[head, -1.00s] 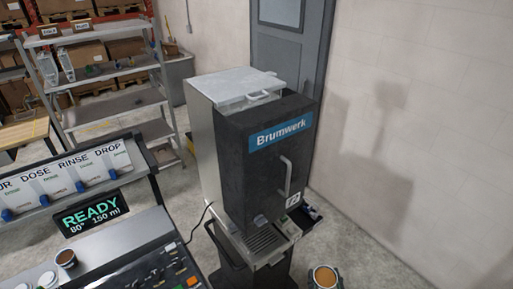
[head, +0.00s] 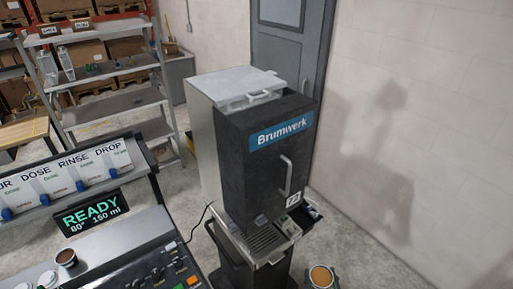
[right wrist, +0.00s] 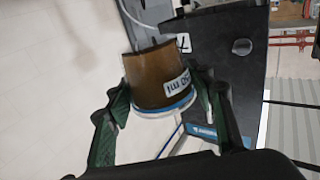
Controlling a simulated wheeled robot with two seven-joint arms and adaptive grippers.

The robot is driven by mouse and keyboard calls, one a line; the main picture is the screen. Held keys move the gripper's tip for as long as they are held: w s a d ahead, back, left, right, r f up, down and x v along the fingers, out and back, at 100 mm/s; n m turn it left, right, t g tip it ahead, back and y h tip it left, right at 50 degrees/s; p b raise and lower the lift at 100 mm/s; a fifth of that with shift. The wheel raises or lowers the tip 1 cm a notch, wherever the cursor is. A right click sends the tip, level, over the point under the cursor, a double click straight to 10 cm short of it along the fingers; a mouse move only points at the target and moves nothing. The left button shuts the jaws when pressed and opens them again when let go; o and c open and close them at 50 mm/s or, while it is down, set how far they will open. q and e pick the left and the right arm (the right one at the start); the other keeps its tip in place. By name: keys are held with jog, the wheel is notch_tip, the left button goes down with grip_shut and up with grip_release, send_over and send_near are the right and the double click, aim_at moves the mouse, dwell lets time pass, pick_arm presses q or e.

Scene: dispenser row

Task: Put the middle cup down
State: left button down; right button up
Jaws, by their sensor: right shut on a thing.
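A brown cup (right wrist: 152,78) with a white label and a blue-and-white rim fills the middle of the right wrist view. My right gripper (right wrist: 162,95) is shut around it, with one dark green finger on each side. In the head view the cup (head: 322,277), full of brown liquid, shows at the bottom edge, low and right of the dispenser; little of the gripper shows there. What lies under the cup is hidden. My left gripper is not in view.
The dark Brumwerk dispenser (head: 268,160) with a drip grate (head: 265,240) stands left of the cup. Bare floor lies on the right.

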jog(key=shift+d+r, duration=0.1)
jog(key=shift+s+d+r, duration=0.15)
jog(key=shift+d+r, duration=0.2)
jog(key=shift+d, duration=0.05)
notch_tip(320, 180, down, 11)
jog(key=b, duration=1)
jog(key=shift+d, duration=0.1)
